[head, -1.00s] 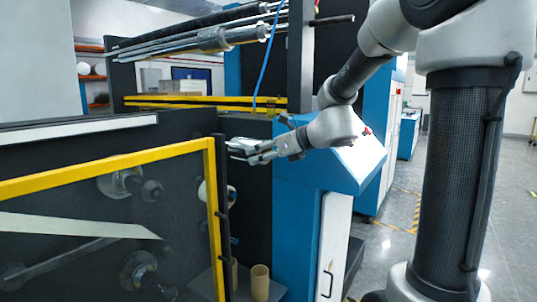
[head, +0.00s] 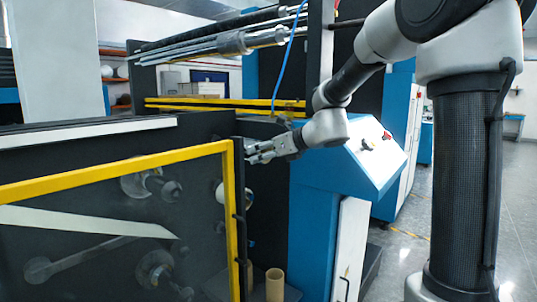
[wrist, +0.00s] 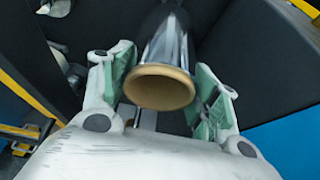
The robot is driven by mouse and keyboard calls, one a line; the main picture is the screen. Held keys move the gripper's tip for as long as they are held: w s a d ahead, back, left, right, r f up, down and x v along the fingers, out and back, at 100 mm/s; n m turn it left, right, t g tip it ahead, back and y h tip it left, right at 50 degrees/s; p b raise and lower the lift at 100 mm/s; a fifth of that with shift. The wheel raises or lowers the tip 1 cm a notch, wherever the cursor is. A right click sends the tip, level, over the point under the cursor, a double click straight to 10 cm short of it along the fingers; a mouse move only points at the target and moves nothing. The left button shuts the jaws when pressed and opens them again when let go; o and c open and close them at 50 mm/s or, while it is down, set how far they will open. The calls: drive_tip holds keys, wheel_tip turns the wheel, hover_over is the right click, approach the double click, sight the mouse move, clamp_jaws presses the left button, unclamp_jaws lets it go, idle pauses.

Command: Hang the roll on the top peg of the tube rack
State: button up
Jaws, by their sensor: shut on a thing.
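In the wrist view, a roll (wrist: 168,45) with a shiny silvery wrap and a brown core end (wrist: 158,87) lies between the green-padded fingers of my gripper (wrist: 160,92). The gripper is shut on it; its far end runs out of the frame. In the head view, my gripper (head: 262,151) is just right of the yellow-framed panel's upper corner, in front of the dark machine; the roll is not clear there. A white roll-like thing (head: 248,195) shows below the gripper, partly behind the frame post. I cannot make out which part is the tube rack's top peg.
The yellow-framed clear panel (head: 120,166) stands left of my gripper, with shafts behind it. A blue machine housing with a sloping control panel (head: 365,150) is close on the right. A brown tube (head: 275,284) stands low down. Floor is open at far right.

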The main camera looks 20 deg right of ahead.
drive_tip(key=shift+w+a, duration=1.1)
drive_tip(key=shift+w, duration=0.4)
drive_tip(key=shift+w+a, duration=1.05)
drive_tip(key=shift+w, duration=0.45)
drive_tip(key=shift+w+a, duration=1.1)
drive_tip(key=shift+w, duration=0.4)
drive_tip(key=o, duration=1.2)
